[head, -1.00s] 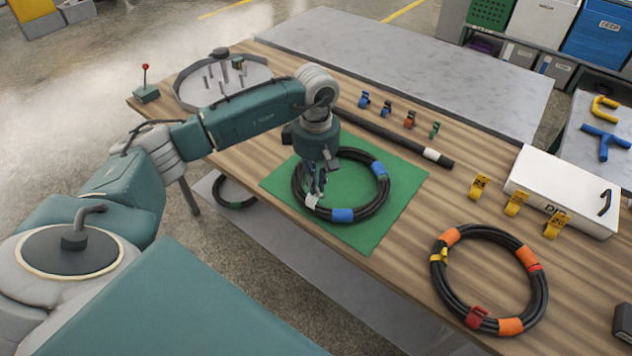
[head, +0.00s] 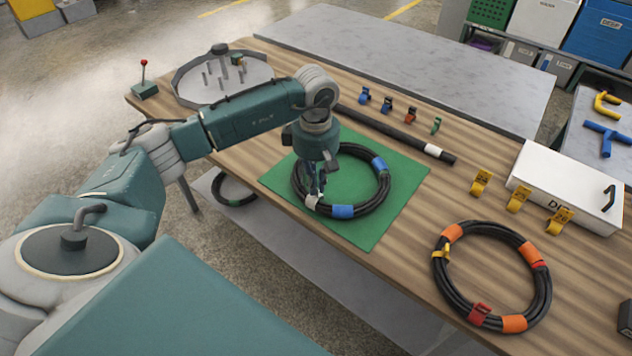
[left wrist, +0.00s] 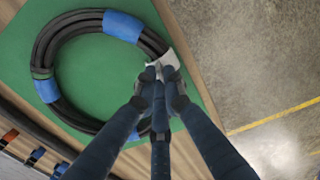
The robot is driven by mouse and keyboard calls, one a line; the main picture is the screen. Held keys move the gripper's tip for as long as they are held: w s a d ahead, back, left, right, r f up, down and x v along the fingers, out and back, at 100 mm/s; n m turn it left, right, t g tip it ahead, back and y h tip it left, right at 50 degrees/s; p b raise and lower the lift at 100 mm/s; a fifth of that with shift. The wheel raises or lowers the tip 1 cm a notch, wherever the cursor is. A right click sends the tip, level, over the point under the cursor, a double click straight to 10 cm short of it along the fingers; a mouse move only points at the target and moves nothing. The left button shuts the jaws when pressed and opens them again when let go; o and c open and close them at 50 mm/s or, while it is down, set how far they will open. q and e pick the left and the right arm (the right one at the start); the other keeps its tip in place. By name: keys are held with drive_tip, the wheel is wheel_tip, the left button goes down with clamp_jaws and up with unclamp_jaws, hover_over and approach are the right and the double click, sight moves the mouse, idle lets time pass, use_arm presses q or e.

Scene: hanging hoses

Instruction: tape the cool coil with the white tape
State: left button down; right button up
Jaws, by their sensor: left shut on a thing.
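The coil with blue tape bands (head: 382,203), a black hose coil, lies on the green mat (head: 378,228). It also shows in the left wrist view (left wrist: 50,48). The white tape (head: 310,202) is a small white piece at the coil's near left side, beside a blue band (head: 342,211). In the left wrist view the white tape (left wrist: 165,58) lies against the coil at my fingertips. My left gripper (head: 316,192) is shut on the white tape and reaches down to the coil; it also shows in the left wrist view (left wrist: 163,76). My right gripper is not in view.
A second coil with orange bands (head: 511,323) lies at the right of the table. Yellow tags (head: 517,198) stand near a white box (head: 568,187). A black rod (head: 395,134) and several small coloured clips (head: 388,103) lie behind the mat. A round tray (head: 200,98) stands at the far left.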

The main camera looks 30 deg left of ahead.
use_arm(q)
drive_tip(key=shift+f+b, duration=0.55)
drive_tip(key=shift+f, duration=0.25)
idle(0.5)
drive_tip(key=c, duration=1.8)
unclamp_jaws()
